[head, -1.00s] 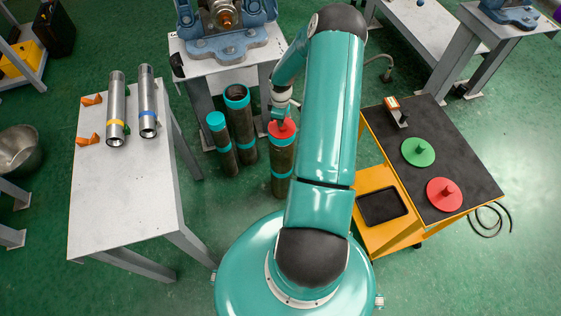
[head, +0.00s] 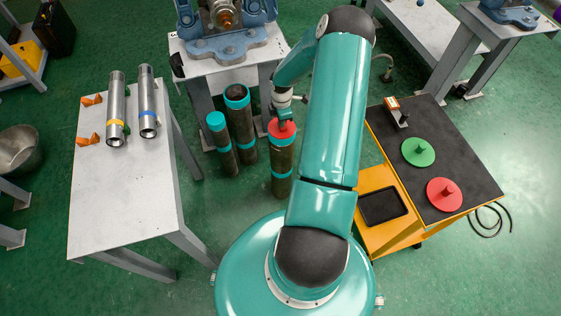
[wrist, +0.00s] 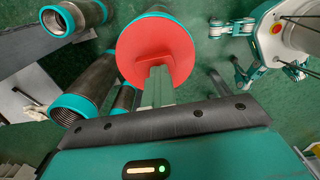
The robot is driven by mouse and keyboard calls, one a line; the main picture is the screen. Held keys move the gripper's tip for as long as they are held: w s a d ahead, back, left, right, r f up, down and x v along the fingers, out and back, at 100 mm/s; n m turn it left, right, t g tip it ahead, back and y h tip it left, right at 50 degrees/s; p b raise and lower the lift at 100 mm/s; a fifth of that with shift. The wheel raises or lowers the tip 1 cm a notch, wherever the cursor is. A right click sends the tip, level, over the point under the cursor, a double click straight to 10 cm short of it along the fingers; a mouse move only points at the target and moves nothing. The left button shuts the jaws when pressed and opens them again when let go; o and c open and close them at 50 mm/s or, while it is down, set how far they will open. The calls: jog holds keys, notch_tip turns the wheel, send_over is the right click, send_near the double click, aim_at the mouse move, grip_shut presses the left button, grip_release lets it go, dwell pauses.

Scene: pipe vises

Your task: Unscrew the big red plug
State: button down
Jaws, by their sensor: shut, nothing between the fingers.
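A red plug (head: 282,133) caps the top of a dark standing pipe (head: 283,168) with teal bands. In the wrist view the plug (wrist: 160,55) is a red disc with a teal ring round it. My gripper (head: 284,122) is just above this plug. In the wrist view its fingers (wrist: 157,85) are shut, with nothing held, and lie across the disc's near part. Whether they touch the plug is unclear, and they hide part of its middle. A second red plug (head: 444,194) with a knob lies on the cart.
A black-topped cart (head: 470,165) at right bears a green plug (head: 418,152). A grey table (head: 120,200) at left holds two metal tubes. A vise bench (head: 235,55) stands behind.

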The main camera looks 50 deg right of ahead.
jog(key=shift+s+d+f, duration=0.1)
jog(key=shift+s+f, duration=0.25)
jog(key=shift+s, duration=0.05)
jog(key=n, duration=0.4)
jog(key=shift+d+n, duration=0.1)
jog(key=shift+n, duration=0.2)
jog(key=c, duration=1.8)
grip_release()
jog(key=shift+r, duration=0.1)
jog(key=shift+c, duration=0.2)
jog(key=shift+r, duration=0.7)
jog(key=shift+w+r, duration=0.1)
jog(key=shift+r, duration=0.35)
